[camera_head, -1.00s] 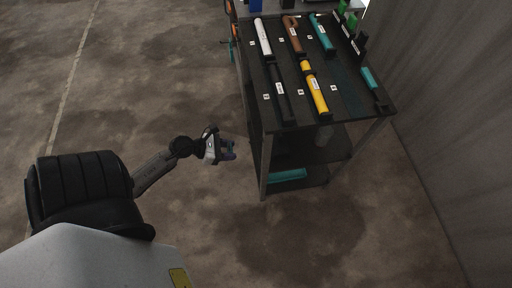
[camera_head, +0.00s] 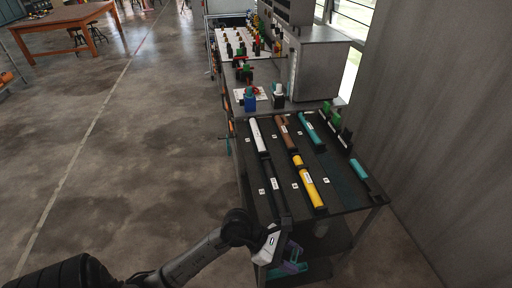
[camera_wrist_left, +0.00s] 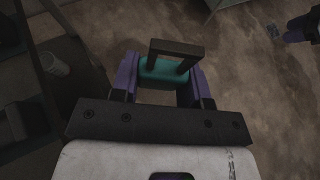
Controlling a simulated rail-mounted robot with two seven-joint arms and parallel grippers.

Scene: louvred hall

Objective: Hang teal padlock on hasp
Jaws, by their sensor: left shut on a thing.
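The teal padlock (camera_wrist_left: 162,71), with a dark square shackle, is between the purple fingers of my left gripper (camera_wrist_left: 164,80) in the left wrist view. The gripper is shut on the padlock's body, and the shackle points away from the palm. In the head view my left gripper (camera_head: 290,264) is low in the picture, in front of the near end of the dark cart, and the padlock is hard to make out there. A dark part with purple fingers, probably my right gripper (camera_wrist_left: 300,30), shows at the wrist view's upper right edge. I cannot make out the hasp.
The dark cart (camera_head: 340,190) holds white, brown, teal, yellow and black bars. Green-topped pieces (camera_head: 335,120) line its right edge. Behind it stand a bench with a blue bottle (camera_head: 250,100) and a grey cabinet (camera_head: 320,65). A wall is right; open floor is left.

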